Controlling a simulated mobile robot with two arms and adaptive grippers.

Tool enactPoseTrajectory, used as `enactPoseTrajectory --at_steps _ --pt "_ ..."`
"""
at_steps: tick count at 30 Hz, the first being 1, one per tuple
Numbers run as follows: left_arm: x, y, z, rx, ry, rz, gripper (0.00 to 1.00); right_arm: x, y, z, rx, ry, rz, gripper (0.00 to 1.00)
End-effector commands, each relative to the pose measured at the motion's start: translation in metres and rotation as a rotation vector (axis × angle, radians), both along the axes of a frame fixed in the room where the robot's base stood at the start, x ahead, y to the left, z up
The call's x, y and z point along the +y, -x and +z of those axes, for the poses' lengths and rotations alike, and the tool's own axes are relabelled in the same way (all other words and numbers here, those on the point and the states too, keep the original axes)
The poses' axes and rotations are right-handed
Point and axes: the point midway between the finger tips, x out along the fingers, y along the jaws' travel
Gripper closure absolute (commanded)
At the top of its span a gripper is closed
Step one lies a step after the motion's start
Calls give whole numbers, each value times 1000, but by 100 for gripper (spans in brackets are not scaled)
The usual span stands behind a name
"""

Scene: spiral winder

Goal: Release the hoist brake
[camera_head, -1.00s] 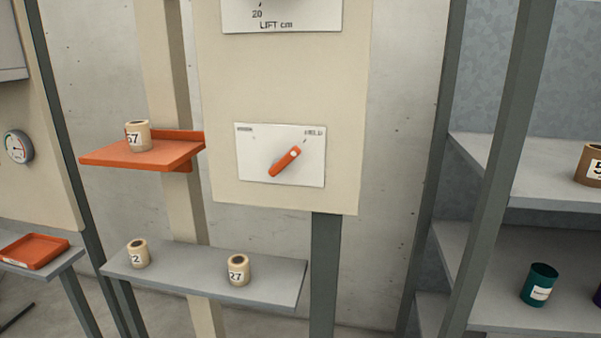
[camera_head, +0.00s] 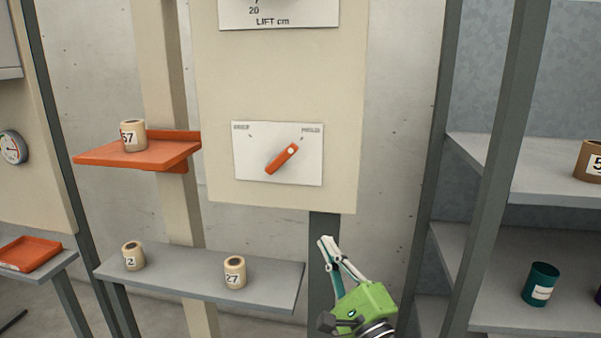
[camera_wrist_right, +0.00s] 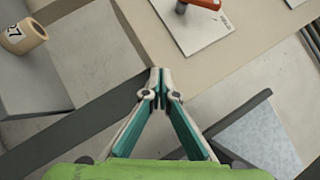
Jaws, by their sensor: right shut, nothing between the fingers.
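The brake is an orange lever (camera_head: 282,158) on a white plate (camera_head: 248,170) fixed to the beige panel (camera_head: 285,85). The lever slants from lower left to upper right, its upper end towards the label at the plate's right, which seems to read HELD. The left label is too small to read surely. My right gripper (camera_head: 326,241) is shut and empty, below and right of the plate, apart from it. In the right wrist view its fingertips (camera_wrist_right: 160,80) meet, with the orange lever (camera_wrist_right: 202,4) cut off at the top edge. My left gripper is not in view.
A grey shelf (camera_head: 200,286) with two numbered spools stands below left of the panel. An orange shelf (camera_head: 140,155) holds another spool (camera_head: 133,136). Grey posts (camera_head: 490,170) and shelving stand at the right. The space before the plate is clear.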

Motion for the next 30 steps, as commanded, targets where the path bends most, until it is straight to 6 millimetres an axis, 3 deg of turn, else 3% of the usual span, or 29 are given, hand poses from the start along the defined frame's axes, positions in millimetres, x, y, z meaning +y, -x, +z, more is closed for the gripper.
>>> enactPoseTrajectory --at_steps 1,3,6,20,25,30 --pt "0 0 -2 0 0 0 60 -1 7 25 -36 -52 21 100" --pt "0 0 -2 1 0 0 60 -2 15 49 -67 -110 46 100" --pt "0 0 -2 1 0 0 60 -4 22 68 -92 -157 70 100" --pt "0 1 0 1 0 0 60 -3 22 76 -101 -171 78 100" --pt "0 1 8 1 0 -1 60 4 5 90 -102 -172 79 100" --pt "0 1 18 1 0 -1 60 16 -25 108 -101 -170 79 100"
